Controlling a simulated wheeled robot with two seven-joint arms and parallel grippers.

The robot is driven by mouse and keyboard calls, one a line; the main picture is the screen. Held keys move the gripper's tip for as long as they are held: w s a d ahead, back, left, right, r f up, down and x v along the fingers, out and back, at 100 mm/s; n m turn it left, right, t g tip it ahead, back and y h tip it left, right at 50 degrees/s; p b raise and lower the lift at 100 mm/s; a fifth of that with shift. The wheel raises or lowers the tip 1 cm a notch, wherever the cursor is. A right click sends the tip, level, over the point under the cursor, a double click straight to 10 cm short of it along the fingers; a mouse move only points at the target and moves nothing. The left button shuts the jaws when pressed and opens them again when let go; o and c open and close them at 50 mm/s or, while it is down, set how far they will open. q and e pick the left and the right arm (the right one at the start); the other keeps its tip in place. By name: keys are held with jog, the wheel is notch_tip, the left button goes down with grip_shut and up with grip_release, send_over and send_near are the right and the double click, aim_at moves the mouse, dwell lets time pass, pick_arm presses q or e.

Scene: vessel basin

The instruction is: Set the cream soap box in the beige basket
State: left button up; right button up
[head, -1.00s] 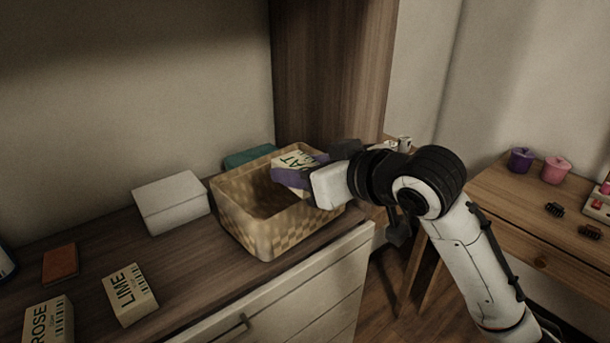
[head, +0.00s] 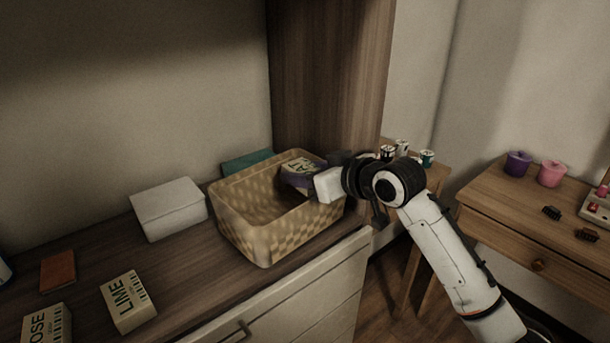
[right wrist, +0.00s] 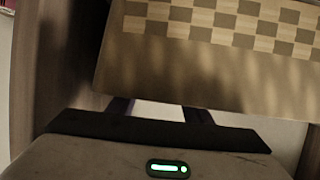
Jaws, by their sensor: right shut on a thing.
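The beige basket (head: 245,235) is woven in a checked pattern and stands near the right end of the wooden counter. My right gripper (head: 300,181) is shut on the cream soap box (head: 299,165), whose dark lettering is partly covered by the fingers. The box is tilted, at the right rear part of the basket opening, about level with the rim. Whether it touches the basket cannot be told. My left gripper is not in view.
A white box (head: 168,208) stands left of the basket and a teal thing (head: 247,162) behind it. A LIME box (head: 128,301), another lettered box (head: 46,325) and a brown block (head: 58,271) lie at the left. A side table (head: 490,225) stands right.

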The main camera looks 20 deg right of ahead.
jog(key=shift+w+d+f, duration=0.1)
jog(key=shift+w+f, duration=0.1)
jog(key=shift+f, duration=0.25)
jog(key=shift+f, duration=0.1)
jog(key=shift+s+f, duration=0.15)
jog(key=shift+f, duration=0.5)
jog(key=o, duration=0.8)
jog(key=shift+f, duration=0.15)
jog(key=shift+r, duration=0.55)
jog(key=v, duration=1.2)
jog(key=shift+r, duration=0.4)
